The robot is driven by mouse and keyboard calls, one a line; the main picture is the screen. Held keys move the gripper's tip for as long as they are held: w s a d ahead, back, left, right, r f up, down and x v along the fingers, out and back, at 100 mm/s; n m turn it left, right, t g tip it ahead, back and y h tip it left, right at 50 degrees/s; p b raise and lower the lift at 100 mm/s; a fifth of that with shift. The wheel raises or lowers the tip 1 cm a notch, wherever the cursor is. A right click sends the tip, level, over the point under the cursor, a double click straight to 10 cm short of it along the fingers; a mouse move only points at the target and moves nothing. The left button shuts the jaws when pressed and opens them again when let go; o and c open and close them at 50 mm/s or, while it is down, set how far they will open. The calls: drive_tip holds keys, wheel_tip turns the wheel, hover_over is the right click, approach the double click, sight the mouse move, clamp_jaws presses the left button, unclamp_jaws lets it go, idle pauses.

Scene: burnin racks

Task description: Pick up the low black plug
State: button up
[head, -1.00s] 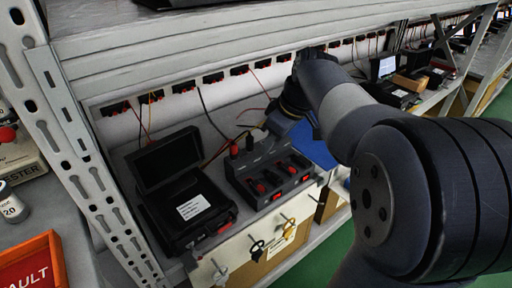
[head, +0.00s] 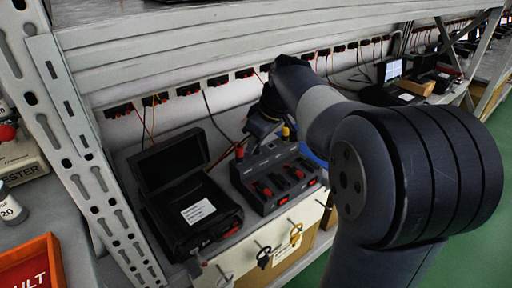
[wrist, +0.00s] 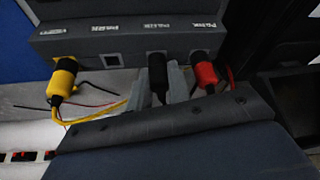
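In the wrist view the low black plug (wrist: 157,72) stands at the middle port on the face of a dark grey unit (wrist: 125,42). My gripper (wrist: 159,88) has one grey finger close on each side of this plug. Whether the fingers touch it is too dark to tell. A yellow plug (wrist: 63,78) is to the left, and a red plug (wrist: 204,72) is just right of the right finger. In the head view my gripper's wrist (head: 266,112) reaches behind the grey unit (head: 270,180); the fingertips are hidden there.
An open black case (head: 190,200) with a white label stands left of the unit. Keys hang on the shelf front below. A row of black sockets (head: 215,82) with wires runs under the upper beam. A slotted post (head: 85,150) and red bin (head: 30,265) are at left.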

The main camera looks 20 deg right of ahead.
drive_tip(key=shift+c, duration=1.4)
drive_tip(key=shift+r, duration=0.1)
drive_tip(key=shift+r+p, duration=0.35)
drive_tip(key=shift+r, duration=0.1)
wheel_tip(320, 180, up, 3)
drive_tip(key=shift+r+p, duration=0.1)
drive_tip(key=shift+p, duration=0.9)
drive_tip(key=s+d, duration=0.4)
drive_tip(key=s+d+p, duration=0.1)
drive_tip(key=s+d, duration=0.2)
drive_tip(key=s, duration=0.2)
drive_tip(key=s+d+p, duration=0.1)
drive_tip(key=s+d, duration=0.3)
drive_tip(key=shift+s+d+f, duration=0.35)
drive_tip(key=shift+p, duration=0.3)
